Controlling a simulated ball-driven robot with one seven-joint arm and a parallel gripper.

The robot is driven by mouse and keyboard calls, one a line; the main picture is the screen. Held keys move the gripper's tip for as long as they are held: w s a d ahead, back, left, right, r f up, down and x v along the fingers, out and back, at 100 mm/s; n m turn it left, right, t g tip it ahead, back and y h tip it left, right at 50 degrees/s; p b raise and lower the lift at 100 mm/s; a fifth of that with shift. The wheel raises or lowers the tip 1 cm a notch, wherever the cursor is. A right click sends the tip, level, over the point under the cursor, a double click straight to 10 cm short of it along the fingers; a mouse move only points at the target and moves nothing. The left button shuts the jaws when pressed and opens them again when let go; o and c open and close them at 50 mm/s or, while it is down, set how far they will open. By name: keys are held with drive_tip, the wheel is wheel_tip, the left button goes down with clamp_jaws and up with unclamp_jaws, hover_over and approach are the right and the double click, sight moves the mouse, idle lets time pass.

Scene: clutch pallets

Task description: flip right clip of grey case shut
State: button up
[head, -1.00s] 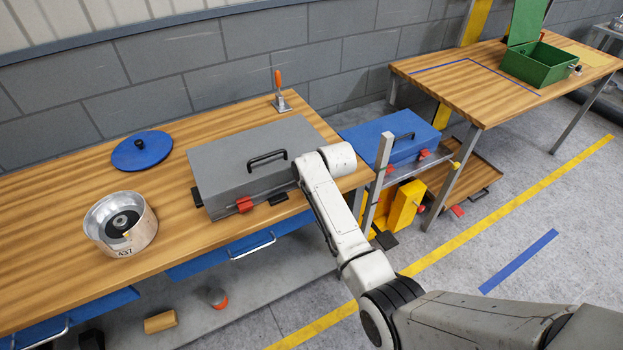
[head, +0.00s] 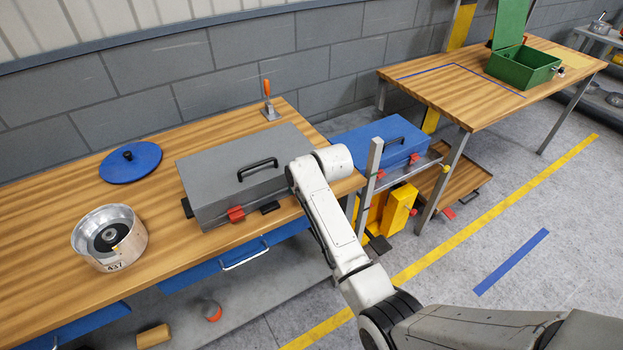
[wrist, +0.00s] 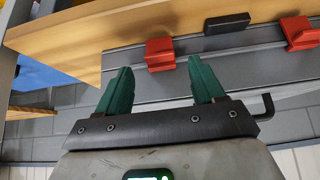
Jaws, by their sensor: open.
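The grey case (head: 232,170) lies closed on the wooden table, with a black handle (head: 257,168) on its lid. One red clip (head: 236,213) shows on its front face in the head view; the right front corner is hidden behind my arm. In the wrist view, which looks upside down, the right clip (wrist: 160,54) is the red one at picture left, and the other red clip (wrist: 300,32) is at picture right. My gripper (wrist: 161,72) is open, its green fingers pointing at the right clip, one to either side of it. Contact cannot be told.
A black tab (wrist: 227,23) sits between the clips. A green box (head: 523,66) is on the far table.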

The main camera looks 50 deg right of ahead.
drive_tip(key=v, duration=0.7)
drive_tip(key=shift+s+r+b, duration=0.2)
drive_tip(key=shift+r+b, duration=0.05)
drive_tip(key=shift+b, duration=0.1)
drive_tip(key=s+a+f+g+b, duration=0.1)
drive_tip(key=s+a+f, duration=0.3)
drive_tip(key=s, duration=0.6)
drive_tip(key=s+a+f+n+g+y+b, duration=0.1)
drive_tip(key=s+a+f+g, duration=0.2)
drive_tip(key=s, duration=0.8)
drive_tip(key=s+a+f+n+g+b, duration=0.1)
drive_tip(key=s+a+f+b, duration=0.1)
drive_tip(key=s+a+f, duration=0.5)
drive_tip(key=s+a, duration=0.2)
drive_tip(key=s, duration=0.1)
drive_tip(key=shift+s+a+f+g+y, duration=0.2)
drive_tip(key=shift+a+f+g+y, duration=0.1)
drive_tip(key=shift+g+y, duration=0.1)
